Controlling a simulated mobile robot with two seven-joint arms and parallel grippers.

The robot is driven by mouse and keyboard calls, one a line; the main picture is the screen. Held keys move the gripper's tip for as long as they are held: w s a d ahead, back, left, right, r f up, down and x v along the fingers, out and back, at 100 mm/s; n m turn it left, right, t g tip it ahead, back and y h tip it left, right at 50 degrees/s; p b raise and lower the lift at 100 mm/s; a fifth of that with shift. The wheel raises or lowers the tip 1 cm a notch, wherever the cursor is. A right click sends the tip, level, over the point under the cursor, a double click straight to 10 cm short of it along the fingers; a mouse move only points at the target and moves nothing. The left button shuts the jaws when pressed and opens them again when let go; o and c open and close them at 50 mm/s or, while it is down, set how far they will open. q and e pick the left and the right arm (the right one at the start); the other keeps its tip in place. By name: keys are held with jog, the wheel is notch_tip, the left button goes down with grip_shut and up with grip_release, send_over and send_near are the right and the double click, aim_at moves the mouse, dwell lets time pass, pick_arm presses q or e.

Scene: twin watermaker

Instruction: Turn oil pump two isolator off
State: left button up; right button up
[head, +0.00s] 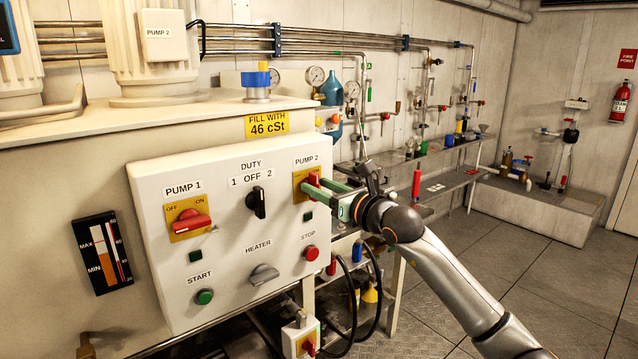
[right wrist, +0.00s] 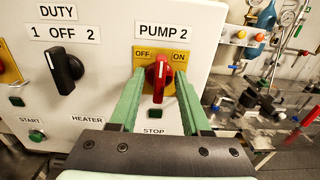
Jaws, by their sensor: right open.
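The pump two isolator is a red rotary handle (right wrist: 160,78) on a yellow plate (right wrist: 143,56) marked OFF at left and ON at right, under the PUMP 2 label. In the right wrist view the handle stands close to upright, its top leaning slightly right. My right gripper (right wrist: 159,88) is open, with one green finger on each side of the handle; I cannot tell whether either touches it. In the head view this gripper (head: 322,189) reaches the panel from the right and partly hides the handle (head: 313,180). My left gripper is not in view.
The white control panel (head: 230,300) also carries the red pump one isolator (head: 191,223), the black duty switch (head: 257,202), the grey heater knob (head: 264,275), the green start button (head: 205,297) and the red stop button (head: 311,253). Black hoses (head: 378,300) hang below right. Floor is clear at right.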

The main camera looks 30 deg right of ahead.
jog(key=shift+w, duration=0.3)
jog(key=shift+c, duration=0.4)
grip_shut()
